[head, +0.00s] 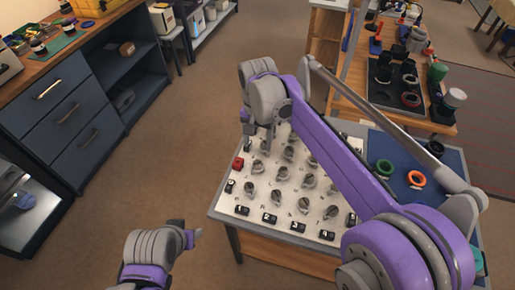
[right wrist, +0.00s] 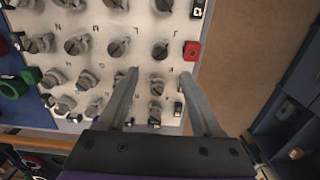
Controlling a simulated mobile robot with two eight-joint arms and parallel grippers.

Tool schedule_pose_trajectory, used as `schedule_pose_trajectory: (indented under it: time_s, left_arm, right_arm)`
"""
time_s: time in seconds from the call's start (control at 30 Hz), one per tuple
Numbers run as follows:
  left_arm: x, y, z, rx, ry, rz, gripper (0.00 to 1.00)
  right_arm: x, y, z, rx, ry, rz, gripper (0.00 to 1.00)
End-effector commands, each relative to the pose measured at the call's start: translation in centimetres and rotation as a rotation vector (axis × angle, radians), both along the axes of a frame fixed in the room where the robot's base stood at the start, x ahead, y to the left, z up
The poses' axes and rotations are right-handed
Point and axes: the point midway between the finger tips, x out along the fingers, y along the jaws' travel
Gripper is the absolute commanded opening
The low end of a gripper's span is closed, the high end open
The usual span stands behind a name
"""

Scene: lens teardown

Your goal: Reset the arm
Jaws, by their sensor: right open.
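A white panel (head: 287,208) with rows of grey knobs (head: 304,205) lies on the bench. Black switches (head: 270,218) line its front edge, and a red block (head: 238,163) sits at its left edge. My right arm reaches in from the right, and its gripper (head: 258,135) points down over the panel's far left part. In the right wrist view the right gripper (right wrist: 160,75) is open and empty, its fingers apart above the knobs; the red block (right wrist: 192,50) is near one fingertip. My left gripper (head: 194,236) is at the lower left, off the bench; its jaws cannot be made out.
A blue mat (head: 398,160) with a green ring (head: 384,167) and an orange ring (head: 416,178) lies right of the panel. A wooden bench with a dark tray (head: 396,90) stands behind. Dark blue drawers (head: 60,125) stand left. The floor between is clear.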

Motion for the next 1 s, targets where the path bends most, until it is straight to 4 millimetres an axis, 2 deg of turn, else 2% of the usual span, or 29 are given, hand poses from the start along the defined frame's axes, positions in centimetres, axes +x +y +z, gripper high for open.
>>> schedule_pose_trajectory:
  time_s: [0.17,0.67,0.77,0.87,1.0]
  left_arm:
    - [0.0,0.0,0.1,0.0,0.0,0.0,0.5]
    - [0.0,0.0,0.1,0.0,0.0,0.0,0.5]
    - [0.1,0.0,0.3,0.0,-0.001,0.0,0.5]
    - [0.2,0.0,0.8,0.0,-0.003,0.0,0.5]
    - [0.4,0.0,1.7,0.0,-0.007,0.0,0.5]
  right_arm:
    - [0.0,0.0,0.9,0.0,0.0,0.0,0.67]
    - [-0.1,-0.1,0.9,0.001,-0.001,0.001,0.67]
    - [-0.8,-1.1,1.4,0.005,-0.016,0.01,0.67]
    - [-2.3,-3.2,2.1,0.014,-0.054,0.034,0.67]
    - [-6.0,-7.2,2.9,0.025,-0.136,0.092,0.67]
